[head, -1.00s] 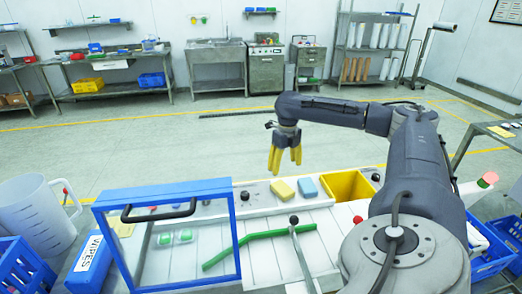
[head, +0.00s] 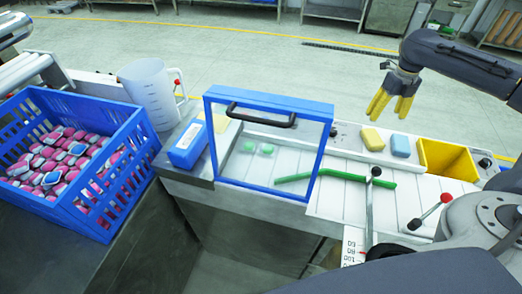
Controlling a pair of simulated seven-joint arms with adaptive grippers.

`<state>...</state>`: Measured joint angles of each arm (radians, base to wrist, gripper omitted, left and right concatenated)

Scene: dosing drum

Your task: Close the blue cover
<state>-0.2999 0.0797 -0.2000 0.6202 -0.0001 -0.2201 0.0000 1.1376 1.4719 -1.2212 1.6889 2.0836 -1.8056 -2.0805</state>
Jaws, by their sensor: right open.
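The blue cover (head: 325,150) is a clear panel in a blue frame. It stands steeply upright at the front edge of the white worktop. Its black handle (head: 262,119) is near the top of the panel. Two green pieces (head: 258,148) and part of a green strip (head: 345,176) show through or beside the panel. My right gripper (head: 391,108), with yellow fingers, hangs open and empty beyond the worktop, well to the right of the cover and not touching it. My left gripper is out of view.
A blue crate (head: 128,165) of pink, white and blue pieces is at left, near a clear jug (head: 150,95) and a blue wipes box (head: 187,146). Yellow (head: 372,139) and blue (head: 400,145) blocks, a yellow bin (head: 447,160) and a red-knobbed lever (head: 430,212) are at right.

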